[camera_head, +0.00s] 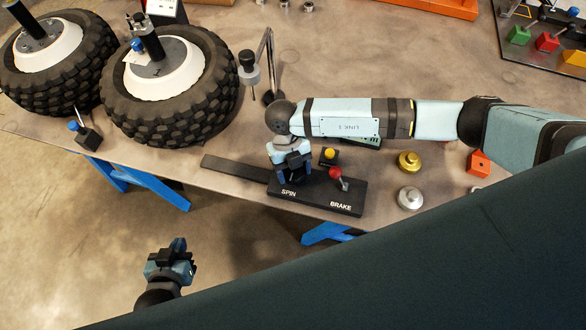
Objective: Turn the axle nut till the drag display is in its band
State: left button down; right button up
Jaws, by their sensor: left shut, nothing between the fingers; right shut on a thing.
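Two knobbly tyred wheels stand at the upper left; the nearer wheel (205,112) has a white hub and a dark upright axle with a small blue part. I cannot make out the axle nut or a drag display reading. A black box (313,198) marked SPIN and BRAKE sits at the table's front edge, with a red-knobbed lever (336,174) at its BRAKE end. My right gripper (292,172) points down at the SPIN end, shut on a part it mostly hides. My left gripper (178,256) is shut and empty, off the table's front edge.
A gold part (409,162) and a silver part (410,198) stand right of the box, near an orange block (479,163). A thin stand (268,65) rises beside the nearer wheel. A green-edged item is partly hidden under my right arm. Coloured blocks lie at the far right.

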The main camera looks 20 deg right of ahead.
dwell(0.4)
jog(key=o, duration=0.9)
jog(key=shift+r, duration=0.15)
jog(key=b+v, duration=0.2)
jog(key=v, duration=1.1)
jog(key=shift+w+r, duration=0.1)
jog(key=shift+r, duration=0.2)
